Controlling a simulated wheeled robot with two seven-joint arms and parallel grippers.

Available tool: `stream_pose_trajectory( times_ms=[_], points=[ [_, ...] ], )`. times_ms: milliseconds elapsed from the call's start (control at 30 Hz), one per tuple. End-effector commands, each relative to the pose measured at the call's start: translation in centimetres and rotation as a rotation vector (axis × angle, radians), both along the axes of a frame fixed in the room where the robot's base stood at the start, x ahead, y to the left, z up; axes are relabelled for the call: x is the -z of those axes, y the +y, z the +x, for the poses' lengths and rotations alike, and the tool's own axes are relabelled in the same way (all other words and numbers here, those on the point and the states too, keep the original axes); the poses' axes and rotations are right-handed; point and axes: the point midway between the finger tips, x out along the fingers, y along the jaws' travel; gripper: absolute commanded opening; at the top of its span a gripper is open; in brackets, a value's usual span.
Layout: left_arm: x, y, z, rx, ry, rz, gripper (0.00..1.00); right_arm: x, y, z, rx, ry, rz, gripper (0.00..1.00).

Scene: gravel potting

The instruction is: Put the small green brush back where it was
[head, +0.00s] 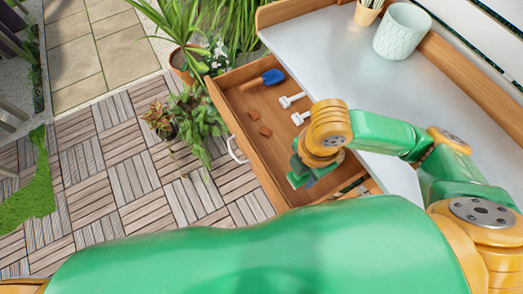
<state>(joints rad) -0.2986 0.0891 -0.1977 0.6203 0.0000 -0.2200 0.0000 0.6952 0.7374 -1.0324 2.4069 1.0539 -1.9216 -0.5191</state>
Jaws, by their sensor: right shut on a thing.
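My right gripper (303,178) points down into the open wooden drawer (238,122), near its front right part. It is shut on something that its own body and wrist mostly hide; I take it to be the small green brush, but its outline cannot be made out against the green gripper. No other green brush shows. Whether the held thing touches the drawer floor, I cannot tell. My left gripper is not in view.
The drawer holds a blue scoop (273,76), two white T-shaped pieces (291,100) and terracotta bits (265,131). A pale green pot (402,32) and a small pot of sticks (368,10) stand on the grey worktop (310,50). Potted plants (186,60) stand left.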

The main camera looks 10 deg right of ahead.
Motion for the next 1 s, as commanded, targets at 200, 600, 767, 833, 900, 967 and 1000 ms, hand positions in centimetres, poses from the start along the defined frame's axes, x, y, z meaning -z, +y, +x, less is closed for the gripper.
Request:
stream_pose_trajectory(
  times_ms=[200,600,767,833,900,967,1000],
  points=[
    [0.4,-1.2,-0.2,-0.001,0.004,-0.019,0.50,3.8,1.8,6.8,0.005,0.006,-0.001,0.00],
    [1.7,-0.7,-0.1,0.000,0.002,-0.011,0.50,11.0,2.7,10.8,0.001,0.005,-0.001,0.00],
    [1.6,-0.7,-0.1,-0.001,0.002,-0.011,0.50,11.9,2.7,10.9,-0.001,0.000,-0.001,0.00],
    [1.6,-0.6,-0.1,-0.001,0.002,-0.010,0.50,11.8,2.7,10.9,-0.001,0.000,-0.001,0.00],
    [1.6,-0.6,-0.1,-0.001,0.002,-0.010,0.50,11.8,2.7,10.9,-0.001,0.001,-0.001,0.00],
    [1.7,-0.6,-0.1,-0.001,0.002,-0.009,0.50,12.0,2.7,10.8,0.000,0.001,-0.001,0.00],
    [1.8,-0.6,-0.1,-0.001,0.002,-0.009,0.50,12.1,2.6,10.8,0.000,0.001,-0.001,0.00]
  ],
)
